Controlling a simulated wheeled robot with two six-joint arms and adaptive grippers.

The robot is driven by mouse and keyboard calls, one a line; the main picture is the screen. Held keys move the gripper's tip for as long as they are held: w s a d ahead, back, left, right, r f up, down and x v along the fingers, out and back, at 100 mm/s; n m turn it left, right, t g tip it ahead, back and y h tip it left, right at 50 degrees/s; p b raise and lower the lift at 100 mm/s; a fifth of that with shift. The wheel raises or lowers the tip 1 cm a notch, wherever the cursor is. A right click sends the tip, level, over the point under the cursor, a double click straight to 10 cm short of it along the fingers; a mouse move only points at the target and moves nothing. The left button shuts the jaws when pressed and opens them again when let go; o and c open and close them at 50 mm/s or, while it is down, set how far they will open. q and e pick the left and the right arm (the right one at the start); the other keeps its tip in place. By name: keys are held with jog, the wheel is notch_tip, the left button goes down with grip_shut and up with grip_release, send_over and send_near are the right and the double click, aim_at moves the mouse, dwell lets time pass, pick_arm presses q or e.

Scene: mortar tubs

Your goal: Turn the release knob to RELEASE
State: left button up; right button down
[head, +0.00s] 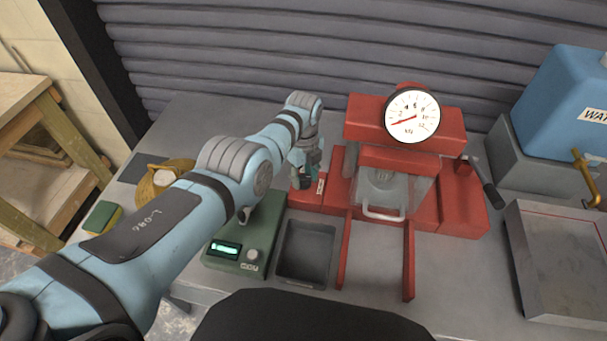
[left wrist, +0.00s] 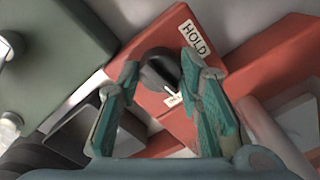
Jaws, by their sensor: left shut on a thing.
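The release knob (left wrist: 160,70) is a dark round knob on a red block, seen in the left wrist view. A white HOLD label (left wrist: 195,40) is above and to the right of it. A second label (left wrist: 173,100) below it is mostly hidden, so I cannot read it. My left gripper (left wrist: 161,67) has its teal-padded fingers on either side of the knob, shut on it. In the head view the left gripper (head: 308,174) points down at the left end of the red press (head: 405,155), hiding the knob. My right gripper is not in view.
A round dial gauge (head: 412,116) tops the press, and a black-gripped lever (head: 482,182) is at its right. A green scale (head: 240,248) and a dark tray (head: 306,252) are in front. A blue water container (head: 565,100) and a metal tray (head: 565,260) stand right.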

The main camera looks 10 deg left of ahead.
aim_at(305, 177)
pick_arm(q)
jog(key=shift+s+f+m, duration=0.15)
jog(key=shift+s+m, duration=0.05)
jog(key=shift+m, duration=0.4)
jog(key=o, duration=1.2)
jog(key=shift+w+d, duration=0.1)
jog(key=shift+w+r, duration=0.15)
jog(key=shift+r, duration=0.45)
notch_tip(305, 177, up, 11)
jog(key=shift+f, duration=0.1)
